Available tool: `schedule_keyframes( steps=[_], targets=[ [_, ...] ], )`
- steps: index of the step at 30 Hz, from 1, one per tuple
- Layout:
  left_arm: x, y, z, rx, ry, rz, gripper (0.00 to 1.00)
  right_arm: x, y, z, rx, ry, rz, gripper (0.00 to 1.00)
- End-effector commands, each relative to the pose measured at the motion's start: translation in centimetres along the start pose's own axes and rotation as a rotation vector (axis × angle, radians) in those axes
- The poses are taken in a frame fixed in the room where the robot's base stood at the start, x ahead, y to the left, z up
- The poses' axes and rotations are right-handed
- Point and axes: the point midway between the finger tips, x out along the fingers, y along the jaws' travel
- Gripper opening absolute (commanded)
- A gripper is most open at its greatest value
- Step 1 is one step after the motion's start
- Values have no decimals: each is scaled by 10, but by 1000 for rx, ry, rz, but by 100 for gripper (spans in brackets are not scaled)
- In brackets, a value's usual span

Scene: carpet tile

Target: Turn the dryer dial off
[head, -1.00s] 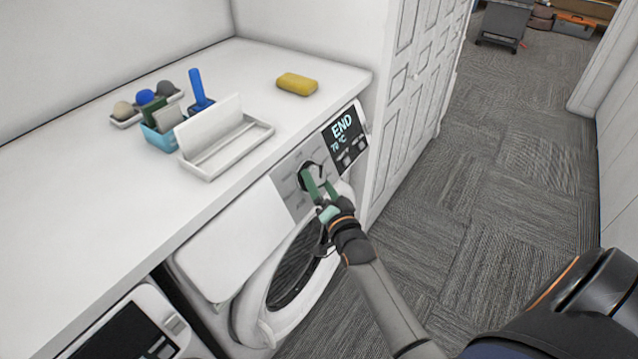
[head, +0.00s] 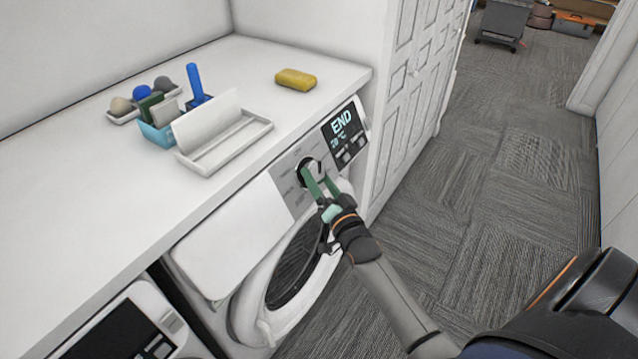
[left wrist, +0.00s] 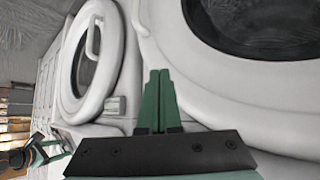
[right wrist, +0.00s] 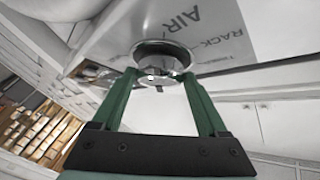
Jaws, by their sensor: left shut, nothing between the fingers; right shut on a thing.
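The dryer (head: 215,240) is a white front-loading machine under the counter. Its dial (head: 309,170) is a round metal knob on a grey panel, beside a dark display (head: 342,130) reading END. In the right wrist view the dial (right wrist: 160,62) sits between the green fingertips. My right gripper (head: 318,177) is shut on the dial, its fingers on either side of it. The fingers partly hide the dial in the head view. My left gripper (left wrist: 159,75) is shut and empty in the left wrist view, in front of white machines with round doors. It is not visible in the head view.
A second machine (head: 130,320) stands at lower left. Carpeted floor (head: 480,200) lies open on the right.

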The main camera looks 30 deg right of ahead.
Motion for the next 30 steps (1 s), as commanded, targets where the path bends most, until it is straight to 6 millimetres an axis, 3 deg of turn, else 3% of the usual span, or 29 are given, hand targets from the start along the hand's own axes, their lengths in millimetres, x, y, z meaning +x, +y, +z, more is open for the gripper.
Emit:
schedule_keyframes(
  steps=[21,30],
  targets=[
    [46,-2,52,0,-10,4,0,3,12,0,-405,28,-377,21],
    [51,8,48,3,-4,27,0,4,12,-2,-478,33,-446,21]
  ],
)
